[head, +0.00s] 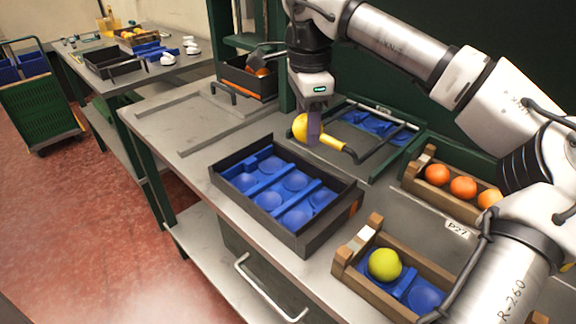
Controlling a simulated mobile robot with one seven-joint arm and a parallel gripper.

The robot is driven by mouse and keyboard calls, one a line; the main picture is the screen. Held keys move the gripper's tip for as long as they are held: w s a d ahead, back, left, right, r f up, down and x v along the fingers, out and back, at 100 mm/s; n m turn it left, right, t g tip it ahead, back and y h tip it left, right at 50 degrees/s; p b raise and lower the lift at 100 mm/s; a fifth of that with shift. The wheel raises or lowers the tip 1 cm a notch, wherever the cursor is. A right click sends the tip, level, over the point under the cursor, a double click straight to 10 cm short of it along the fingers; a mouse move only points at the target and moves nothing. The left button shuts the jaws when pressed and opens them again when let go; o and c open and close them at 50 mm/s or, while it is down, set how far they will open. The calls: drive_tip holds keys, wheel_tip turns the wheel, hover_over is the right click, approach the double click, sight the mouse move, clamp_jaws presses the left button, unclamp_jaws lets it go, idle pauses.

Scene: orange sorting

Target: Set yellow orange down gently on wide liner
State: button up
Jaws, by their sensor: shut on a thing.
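A wide blue liner (268,184) with several round hollows lies in the black crate (330,226), nearer the front of the worktop. Its hollows look empty.
A yellow-handled tool (332,144) shows just right of the fingers. A wooden crate (343,256) at the front holds a yellow-green fruit (384,264). Another wooden crate (411,177) holds several oranges (463,187). A green tray (413,137) with blue liner stands behind.

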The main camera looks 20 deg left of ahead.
drive_tip(key=s+d+f+n, duration=0.2)
drive_tip(key=s+f+n, duration=0.2)
drive_tip(key=s+f, duration=0.3)
drive_tip(key=shift+s+a+f+b, duration=0.1)
drive_tip(key=shift+s+f+b, duration=0.1)
drive_tip(key=shift+f+b, duration=0.75)
drive_tip(key=shift+s+d+f+b, duration=0.15)
drive_tip(key=shift+f+b, duration=0.5)
drive_tip(key=shift+f, duration=0.55)
drive_tip(key=shift+s+a+f+b, duration=0.2)
drive_tip(key=shift+f+b, duration=0.6)
drive_tip(key=shift+f, duration=0.3)
drive_tip(key=shift+f, duration=0.25)
drive_tip(key=o, duration=1.1)
drive_tip(key=shift+c, duration=0.2)
drive_tip(key=shift+r, duration=0.15)
wheel_tip(320, 180, up, 8)
drive_tip(key=p, duration=0.5)
